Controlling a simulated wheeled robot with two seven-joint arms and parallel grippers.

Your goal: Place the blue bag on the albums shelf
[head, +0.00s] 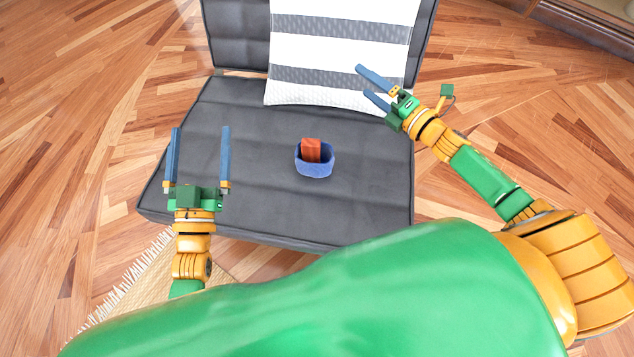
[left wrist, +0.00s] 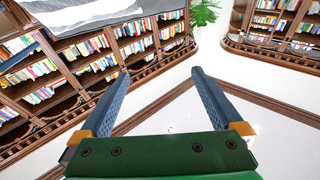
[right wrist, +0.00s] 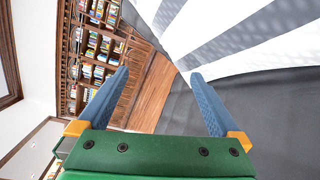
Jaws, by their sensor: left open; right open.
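The blue bag (head: 314,166) is a small open-topped pouch sitting on the dark grey seat. My left gripper (head: 199,130) is open and empty, to the left of the bag over the seat's left side. My right gripper (head: 362,82) is open and empty, up and to the right of the bag, in front of the striped cushion. The bag shows in neither wrist view. Bookshelves (left wrist: 135,45) appear in the left wrist view and also in the right wrist view (right wrist: 95,45); I cannot tell which is the albums shelf.
The grey seat (head: 250,110) has clear room around the bag. A white and grey striped cushion (head: 340,55) leans on its backrest. A fringed rug (head: 145,285) lies at the lower left on the wooden floor (head: 80,120). A dark wooden edge (head: 580,35) shows at the top right.

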